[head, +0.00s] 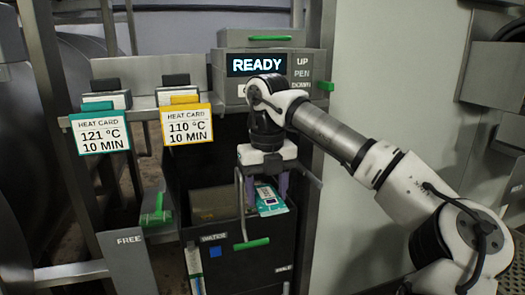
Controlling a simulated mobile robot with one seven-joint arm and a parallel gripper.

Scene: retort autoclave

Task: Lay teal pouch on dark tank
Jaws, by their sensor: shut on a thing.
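The teal pouch (270,201), with a pale printed label, is between the two purple fingers of my gripper (267,188), which is shut on it. My gripper points down over the open top of a dark tank (262,264) at the lower middle, which has a green handle on its front and a blue square beside its label. The pouch shows against the tank's inside, toward its back right. I cannot tell whether it touches anything below. My gripper's body hides part of the opening.
A teal-edged 121 °C heat card (100,133) and a yellow-edged 110 °C card (186,125) stand at left. A panel reading READY (256,64) is above the tank. A metal post (314,190) stands right of the tank. A green lever (157,212) is at its left.

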